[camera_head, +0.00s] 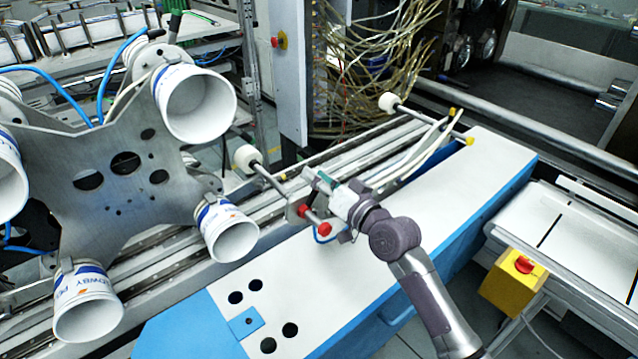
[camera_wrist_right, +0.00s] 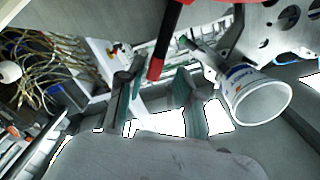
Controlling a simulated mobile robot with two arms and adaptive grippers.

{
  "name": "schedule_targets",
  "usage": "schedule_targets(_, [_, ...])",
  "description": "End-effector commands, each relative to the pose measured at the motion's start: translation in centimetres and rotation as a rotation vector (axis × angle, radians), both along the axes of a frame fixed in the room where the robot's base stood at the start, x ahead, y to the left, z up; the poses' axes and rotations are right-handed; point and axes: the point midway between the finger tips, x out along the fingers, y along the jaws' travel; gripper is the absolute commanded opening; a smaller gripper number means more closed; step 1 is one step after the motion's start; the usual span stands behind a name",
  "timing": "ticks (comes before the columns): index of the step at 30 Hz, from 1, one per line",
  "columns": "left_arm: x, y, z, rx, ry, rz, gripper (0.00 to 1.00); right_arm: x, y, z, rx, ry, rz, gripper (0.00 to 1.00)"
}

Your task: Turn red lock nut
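My right gripper (camera_head: 322,186) is above the blue-and-white machine bench, beside a small metal bracket with red parts. A red knob (camera_head: 323,229) sits just below the gripper, and a second red piece (camera_head: 303,211) is at the bracket, close to the fingers. In the right wrist view the two fingers with green pads are spread, and the gripper (camera_wrist_right: 156,92) is open. My left gripper is not in view.
A metal plate (camera_head: 120,190) carrying white cups (camera_head: 195,103) stands at left. A rod with a white roller (camera_head: 247,158) runs to the bracket. Rails lie behind the bench (camera_head: 460,200). A yellow box with a red button (camera_head: 515,280) is at right. The bench top at right is clear.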

Motion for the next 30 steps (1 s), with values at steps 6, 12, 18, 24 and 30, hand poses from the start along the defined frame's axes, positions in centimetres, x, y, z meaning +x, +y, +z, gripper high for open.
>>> schedule_targets(6, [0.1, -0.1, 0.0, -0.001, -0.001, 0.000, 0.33, 0.0, -0.1, 4.6, 0.003, -0.005, -0.002, 0.35])
schedule_targets(12, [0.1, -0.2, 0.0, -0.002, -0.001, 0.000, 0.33, 0.1, -0.1, 7.5, 0.002, -0.003, -0.002, 0.35])
schedule_targets(18, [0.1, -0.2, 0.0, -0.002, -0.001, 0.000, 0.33, 0.0, -0.1, 8.5, 0.000, 0.000, -0.003, 0.35])
schedule_targets(24, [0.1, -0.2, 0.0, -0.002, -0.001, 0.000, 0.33, 0.0, -0.1, 8.5, 0.001, 0.001, -0.002, 0.35])
schedule_targets(30, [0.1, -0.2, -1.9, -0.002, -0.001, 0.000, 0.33, -2.1, 1.0, 7.0, -0.204, -0.106, 0.010, 0.04])
